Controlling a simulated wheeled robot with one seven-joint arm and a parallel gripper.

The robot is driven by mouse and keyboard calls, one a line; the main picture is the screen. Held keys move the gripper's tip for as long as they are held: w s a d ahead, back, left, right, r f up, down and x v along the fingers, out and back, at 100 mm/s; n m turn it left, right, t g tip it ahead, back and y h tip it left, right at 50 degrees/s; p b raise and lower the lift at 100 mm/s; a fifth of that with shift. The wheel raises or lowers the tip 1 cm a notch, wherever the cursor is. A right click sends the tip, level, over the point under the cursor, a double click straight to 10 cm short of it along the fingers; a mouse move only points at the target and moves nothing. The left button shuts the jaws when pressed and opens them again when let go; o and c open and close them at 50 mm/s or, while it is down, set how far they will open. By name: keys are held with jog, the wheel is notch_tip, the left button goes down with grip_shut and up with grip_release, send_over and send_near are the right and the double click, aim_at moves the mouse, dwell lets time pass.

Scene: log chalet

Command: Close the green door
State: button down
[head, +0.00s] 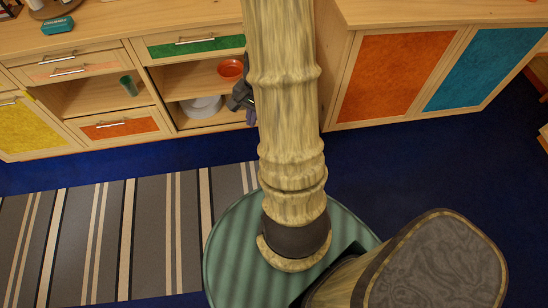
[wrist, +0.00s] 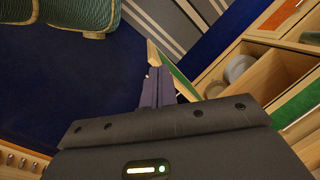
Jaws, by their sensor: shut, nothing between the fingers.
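The green door (wrist: 182,82) shows in the wrist view as a narrow green panel with a pale wooden edge. It stands swung open, out from the cabinet, just right of and beyond my fingers. I cannot tell whether they touch it. In the head view I cannot make out the door; my arm covers that area. My gripper (wrist: 158,84) is shut and empty in the wrist view. In the head view my gripper (head: 250,116) is partly hidden behind my arm, in front of the open cabinet (head: 178,82).
The open cabinet holds a red bowl (head: 230,69) and white plates (head: 201,107). A drawer with a green front (head: 196,46) is above. Orange (head: 395,75) and blue (head: 483,68) doors are shut at right. A striped rug (head: 110,235) lies on the blue floor.

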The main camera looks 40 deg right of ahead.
jog(key=s+d+f+m+b, duration=0.2)
jog(key=d+f+m, duration=0.4)
jog(key=d+f, duration=0.1)
jog(key=s+d+f+m+t+y+b, duration=0.1)
jog(key=s+d+f+m+b, duration=0.2)
jog(key=d+f+m, duration=0.3)
notch_tip(320, 180, down, 4)
jog(key=shift+d+f+t+y, duration=0.1)
jog(key=shift+d+t+y, duration=0.2)
jog(key=shift+d, duration=0.1)
jog(key=shift+s+f, duration=0.1)
jog(key=shift+s, duration=0.05)
jog(key=w+a+f+b, duration=0.2)
jog(key=w+a+f, duration=0.2)
jog(key=f, duration=0.5)
jog(key=shift+w+a, duration=0.35)
jog(key=shift+a, duration=0.75)
jog(key=shift+w+b, duration=0.1)
jog(key=shift+b, duration=0.2)
